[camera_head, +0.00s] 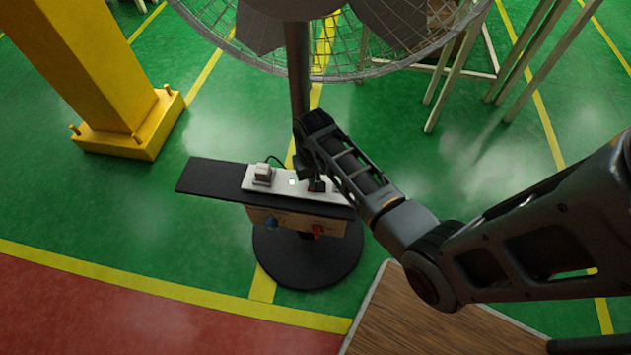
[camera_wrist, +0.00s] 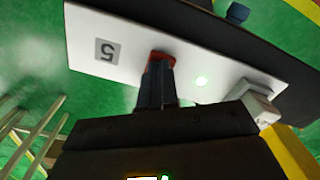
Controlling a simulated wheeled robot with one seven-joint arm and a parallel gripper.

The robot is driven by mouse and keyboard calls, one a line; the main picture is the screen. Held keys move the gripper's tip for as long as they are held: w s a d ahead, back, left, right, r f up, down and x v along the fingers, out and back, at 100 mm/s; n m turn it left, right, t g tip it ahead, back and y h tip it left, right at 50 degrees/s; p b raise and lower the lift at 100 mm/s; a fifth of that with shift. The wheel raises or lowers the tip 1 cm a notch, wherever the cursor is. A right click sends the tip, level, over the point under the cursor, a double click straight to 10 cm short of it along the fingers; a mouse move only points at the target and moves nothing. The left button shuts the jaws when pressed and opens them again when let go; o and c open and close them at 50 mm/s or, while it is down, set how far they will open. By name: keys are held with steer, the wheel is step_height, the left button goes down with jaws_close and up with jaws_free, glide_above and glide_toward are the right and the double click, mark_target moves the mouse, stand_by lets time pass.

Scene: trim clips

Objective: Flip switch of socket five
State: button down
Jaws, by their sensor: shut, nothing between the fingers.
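The white socket strip (camera_head: 278,188) lies on a dark shelf (camera_head: 208,177) on the fan's stand. In the wrist view the strip (camera_wrist: 130,50) carries a grey label "5" (camera_wrist: 107,51), upside down, with a red switch (camera_wrist: 160,57) beside it. My gripper (camera_wrist: 155,82) is shut and empty, its tips at the red switch and partly covering it; I cannot tell whether they press it.
A plug (camera_head: 263,173) with a cable stands on the strip's left part. A box with a blue knob (camera_head: 271,222) and a red knob (camera_head: 318,231) is below the shelf. The fan's pole (camera_head: 298,85) and cage rise behind. A yellow column (camera_head: 90,65) stands left.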

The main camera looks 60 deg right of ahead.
step_height(320, 180, up, 7)
steer(key=p, duration=0.6)
steer(key=shift+p, duration=0.4)
steer(key=shift+f, duration=0.1)
stand_by(0.5)
